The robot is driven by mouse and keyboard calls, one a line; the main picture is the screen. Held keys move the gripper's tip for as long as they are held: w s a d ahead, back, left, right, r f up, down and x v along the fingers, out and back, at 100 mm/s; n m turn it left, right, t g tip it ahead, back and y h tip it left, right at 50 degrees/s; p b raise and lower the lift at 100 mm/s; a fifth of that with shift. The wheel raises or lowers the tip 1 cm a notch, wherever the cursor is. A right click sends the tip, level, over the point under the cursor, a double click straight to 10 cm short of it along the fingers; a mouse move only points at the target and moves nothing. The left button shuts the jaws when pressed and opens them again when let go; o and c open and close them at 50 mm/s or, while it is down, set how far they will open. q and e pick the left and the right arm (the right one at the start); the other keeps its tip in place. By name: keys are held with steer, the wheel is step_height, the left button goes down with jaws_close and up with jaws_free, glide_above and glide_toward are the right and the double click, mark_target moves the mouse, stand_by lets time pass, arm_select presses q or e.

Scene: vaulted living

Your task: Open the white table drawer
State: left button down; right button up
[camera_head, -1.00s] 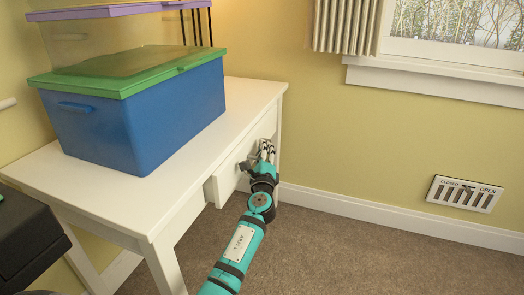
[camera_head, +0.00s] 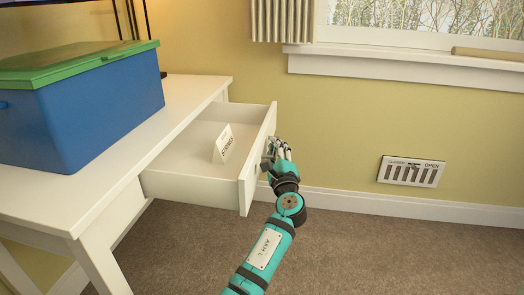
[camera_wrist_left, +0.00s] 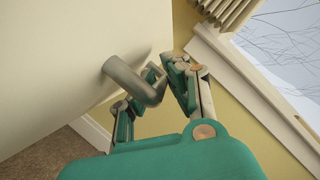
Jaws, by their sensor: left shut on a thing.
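The white table (camera_head: 181,101) stands at the left against the wall. Its drawer (camera_head: 246,187) is pulled well out, and its inside shows. A small white folded card with lettering (camera_head: 223,144) stands in the drawer. My left gripper (camera_head: 274,157) is at the outer face of the drawer front. In the left wrist view, its fingers (camera_wrist_left: 158,84) are closed around the grey metal handle (camera_wrist_left: 134,80) on the white drawer front (camera_wrist_left: 70,60). The handle is mostly hidden by the gripper in the head view. My right gripper is not in view.
A blue box with a green lid (camera_head: 85,115) sits on the table top. A vent panel (camera_head: 411,171) is on the yellow wall at the right. The brown carpet (camera_head: 375,245) is clear to the right of my arm.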

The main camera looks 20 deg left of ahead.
arm_select(q)
steer(key=shift+w+d+f, duration=0.1)
steer(key=shift+d+f, duration=0.05)
steer(key=shift+d, duration=0.25)
steer(key=c, duration=1.6)
jaws_free()
steer(key=shift+c, duration=0.2)
steer(key=v, duration=1.2)
steer(key=shift+d, duration=0.1)
